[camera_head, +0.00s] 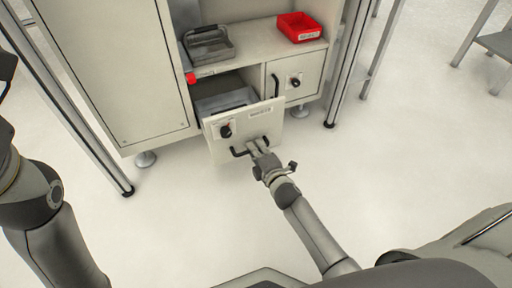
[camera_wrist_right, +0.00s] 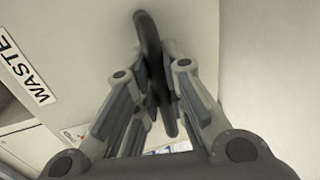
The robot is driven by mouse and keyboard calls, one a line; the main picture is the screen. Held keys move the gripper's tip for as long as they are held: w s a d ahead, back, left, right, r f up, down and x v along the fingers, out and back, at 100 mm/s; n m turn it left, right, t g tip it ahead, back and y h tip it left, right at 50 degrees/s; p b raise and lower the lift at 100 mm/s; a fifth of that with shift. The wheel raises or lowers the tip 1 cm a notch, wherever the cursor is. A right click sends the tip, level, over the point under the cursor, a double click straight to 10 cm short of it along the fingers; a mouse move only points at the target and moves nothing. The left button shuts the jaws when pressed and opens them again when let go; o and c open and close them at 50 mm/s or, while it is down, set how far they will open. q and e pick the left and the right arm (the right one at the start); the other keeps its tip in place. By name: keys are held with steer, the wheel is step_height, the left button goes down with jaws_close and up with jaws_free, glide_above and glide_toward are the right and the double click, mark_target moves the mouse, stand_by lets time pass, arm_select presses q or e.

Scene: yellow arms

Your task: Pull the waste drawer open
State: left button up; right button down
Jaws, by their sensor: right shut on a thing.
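The waste drawer (camera_head: 244,125) is pulled partly out of the cabinet in the head view, with a gap showing behind its white front. Its front carries a small label, a dark knob and a black bar handle (camera_head: 239,153). My right gripper (camera_head: 258,148) is at the handle. In the right wrist view, its fingers (camera_wrist_right: 158,100) are closed around the black handle (camera_wrist_right: 148,40), and a "WASTE" label (camera_wrist_right: 27,70) shows at the left. My left arm shows at the left edge of the head view, but its gripper is out of frame.
A second closed door (camera_head: 294,78) with a knob is right of the drawer. Metal posts flank the cabinet. The floor (camera_head: 400,150) in front is clear.

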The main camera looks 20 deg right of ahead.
steer(key=c, duration=1.5)
jaws_free()
steer(key=v, duration=1.2)
steer(key=shift+a, duration=0.1)
